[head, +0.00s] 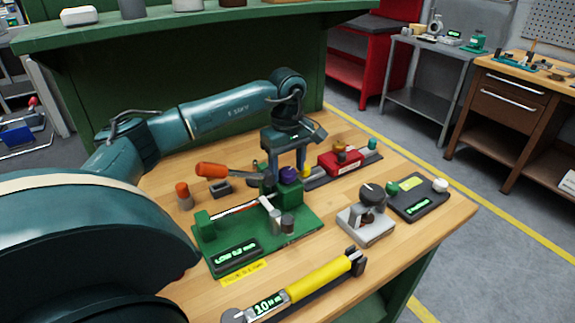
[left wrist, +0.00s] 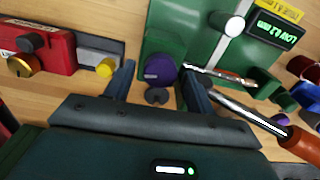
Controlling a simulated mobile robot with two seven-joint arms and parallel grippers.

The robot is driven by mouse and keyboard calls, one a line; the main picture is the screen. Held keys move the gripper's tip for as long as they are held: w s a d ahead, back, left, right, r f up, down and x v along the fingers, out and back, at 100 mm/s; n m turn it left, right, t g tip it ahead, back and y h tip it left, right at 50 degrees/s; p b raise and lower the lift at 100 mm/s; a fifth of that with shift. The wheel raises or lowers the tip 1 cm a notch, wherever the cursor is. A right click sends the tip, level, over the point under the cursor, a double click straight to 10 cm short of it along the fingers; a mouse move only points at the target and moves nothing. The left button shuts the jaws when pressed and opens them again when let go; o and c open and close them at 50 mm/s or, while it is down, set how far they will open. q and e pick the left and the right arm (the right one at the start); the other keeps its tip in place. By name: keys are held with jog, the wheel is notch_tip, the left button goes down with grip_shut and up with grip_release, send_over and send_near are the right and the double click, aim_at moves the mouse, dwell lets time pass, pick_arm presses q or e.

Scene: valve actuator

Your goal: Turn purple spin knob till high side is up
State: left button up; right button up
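The purple spin knob (head: 289,175) sits on the green block of a green fixture plate (head: 300,222) on the wooden bench. It also shows in the left wrist view (left wrist: 160,69), with a small dark round piece just in front of it. The fixture's display (head: 235,254) shows green text that starts with "LOW". My left gripper (head: 286,168) points down just above and behind the knob. In the left wrist view its two fingers (left wrist: 157,85) are apart, one on either side of the knob's lower edge, with nothing held between them. I cannot tell whether they touch it. My right gripper is out of view.
An orange-handled tool (head: 212,170) lies left of the knob. A red block device (head: 340,160) stands close behind right. A grey press-like gauge (head: 367,220), a dark scale (head: 418,198) and a yellow torque tool (head: 300,288) occupy the right and front. Bare bench lies between them.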

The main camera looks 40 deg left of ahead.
aim_at(287, 171)
pick_arm(q)
jog(key=shift+o, duration=0.2)
notch_tip(287, 171, up, 13)
dwell(0.7)
